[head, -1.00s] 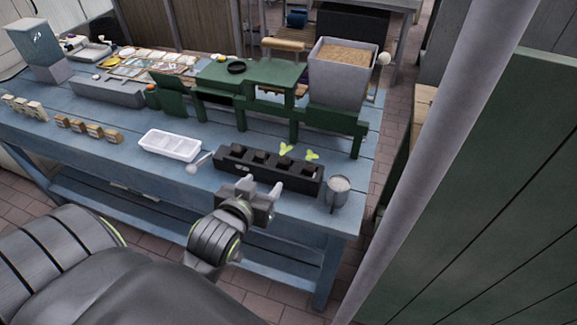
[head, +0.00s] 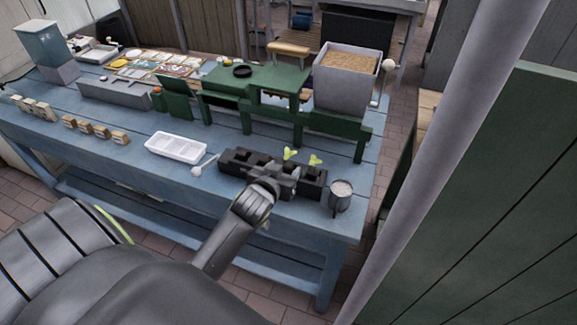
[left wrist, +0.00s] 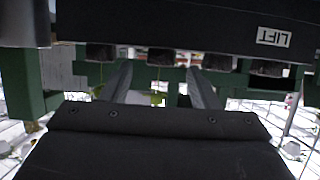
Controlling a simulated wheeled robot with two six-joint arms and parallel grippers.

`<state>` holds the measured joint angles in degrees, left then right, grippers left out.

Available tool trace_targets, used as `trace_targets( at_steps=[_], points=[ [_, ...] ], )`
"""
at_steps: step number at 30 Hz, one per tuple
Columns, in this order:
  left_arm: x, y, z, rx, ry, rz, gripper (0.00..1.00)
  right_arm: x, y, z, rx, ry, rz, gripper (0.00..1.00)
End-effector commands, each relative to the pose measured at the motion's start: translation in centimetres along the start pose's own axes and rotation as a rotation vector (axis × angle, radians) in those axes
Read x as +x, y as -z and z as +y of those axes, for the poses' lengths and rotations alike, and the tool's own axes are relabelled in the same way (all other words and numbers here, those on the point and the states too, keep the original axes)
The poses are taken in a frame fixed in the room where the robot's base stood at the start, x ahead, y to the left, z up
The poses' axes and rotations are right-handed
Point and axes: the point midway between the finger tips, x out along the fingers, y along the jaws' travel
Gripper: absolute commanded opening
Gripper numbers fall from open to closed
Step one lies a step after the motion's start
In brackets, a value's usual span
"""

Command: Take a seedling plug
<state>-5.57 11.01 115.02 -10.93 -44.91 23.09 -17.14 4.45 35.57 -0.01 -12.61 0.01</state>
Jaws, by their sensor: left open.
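A long black plug tray (head: 234,168) stands near the front edge of the blue bench, with several dark square plugs in a row. Two yellow-green seedlings (head: 289,154) (head: 315,160) rise from its right part. My left gripper (head: 284,174) is open at the tray's front side and hides part of it. In the left wrist view, which is upside down, the tray (left wrist: 190,22) with a "LIFT" label fills the top. The open fingers (left wrist: 160,90) stand apart, with a dark plug (left wrist: 160,57) and a thin yellow-green stem seen between them. Contact cannot be told. My right gripper is out of view.
A metal cup (head: 341,196) stands right of the tray. A white compartment tray (head: 176,148) and a small white scoop (head: 198,170) lie to its left. A green stand (head: 262,88) and a grey bin (head: 346,92) are behind. A pole (head: 440,150) rises on the right.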

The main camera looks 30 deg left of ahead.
Motion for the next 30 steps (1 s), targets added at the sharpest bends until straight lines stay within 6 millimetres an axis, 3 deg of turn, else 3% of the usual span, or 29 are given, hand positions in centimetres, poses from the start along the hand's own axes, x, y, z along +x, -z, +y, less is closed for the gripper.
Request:
trace_targets(
  at_steps=[6,14,25,30],
  points=[
    [1.8,0.1,0.1,-0.001,-0.001,0.001,0.54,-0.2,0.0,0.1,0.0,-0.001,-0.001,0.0],
    [1.9,0.0,0.1,-0.001,-0.001,0.001,0.54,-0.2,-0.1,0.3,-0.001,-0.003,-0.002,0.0],
    [1.9,0.0,0.0,-0.001,-0.001,0.001,0.06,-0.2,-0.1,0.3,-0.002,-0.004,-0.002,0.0],
    [1.9,0.0,0.1,-0.001,-0.001,0.001,0.06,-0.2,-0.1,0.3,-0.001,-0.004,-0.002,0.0]
  ],
)
